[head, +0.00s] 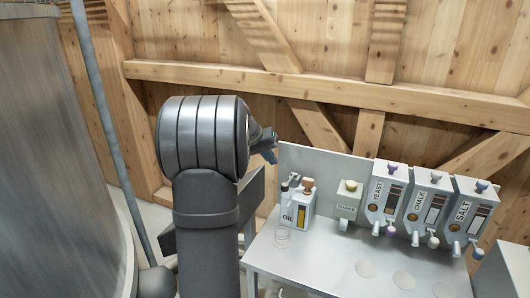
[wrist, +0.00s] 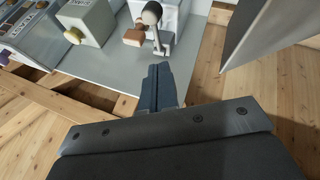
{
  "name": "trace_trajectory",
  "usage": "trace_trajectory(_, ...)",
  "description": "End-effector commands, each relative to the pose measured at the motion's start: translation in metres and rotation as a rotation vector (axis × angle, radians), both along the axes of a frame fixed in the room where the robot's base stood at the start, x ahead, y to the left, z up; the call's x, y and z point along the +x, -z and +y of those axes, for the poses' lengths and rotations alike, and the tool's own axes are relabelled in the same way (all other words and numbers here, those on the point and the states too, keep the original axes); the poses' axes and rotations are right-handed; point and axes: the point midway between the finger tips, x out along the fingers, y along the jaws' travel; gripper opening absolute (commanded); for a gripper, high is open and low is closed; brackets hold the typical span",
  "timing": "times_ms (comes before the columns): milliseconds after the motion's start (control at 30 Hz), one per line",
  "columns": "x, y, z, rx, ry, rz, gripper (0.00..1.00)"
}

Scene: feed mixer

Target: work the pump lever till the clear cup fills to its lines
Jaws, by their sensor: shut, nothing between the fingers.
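The white oil pump box (head: 298,212), labelled OIL, stands at the left of the grey bench. On its top are a brown block (head: 308,184) and a grey metal arm. In the wrist view the arm (wrist: 157,32) has a dark rounded end, beside the brown block (wrist: 135,37); I cannot tell which is the pump lever. The clear cup (head: 282,238) stands in front of the box's left side; its contents and lines are too small to read. My gripper (head: 270,154) is shut and empty, above and left of the box. Its closed fingers (wrist: 158,68) point toward the box, apart from it.
A smaller box with a yellow knob (head: 348,187) stands right of the oil box. The YEAST (head: 387,190), CHALK (head: 428,198) and SALT (head: 470,210) dispensers follow. Pale discs (head: 366,268) lie on the bench (head: 320,272). A back panel and timber wall rise behind.

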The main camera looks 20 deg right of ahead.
Motion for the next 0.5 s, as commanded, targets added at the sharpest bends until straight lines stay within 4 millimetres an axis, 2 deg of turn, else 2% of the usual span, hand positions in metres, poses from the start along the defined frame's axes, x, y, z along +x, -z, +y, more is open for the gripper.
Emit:
trace_trajectory(33,0.0,0.011,-0.007,0.002,0.002,0.003,0.0)
trace_trajectory(167,0.002,0.032,-0.021,0.002,0.002,0.002,0.0)
trace_trajectory(300,-0.01,0.049,-0.022,0.001,0.0,0.001,0.0)
trace_trajectory(500,-0.018,0.061,-0.024,0.0,0.001,-0.002,0.0)
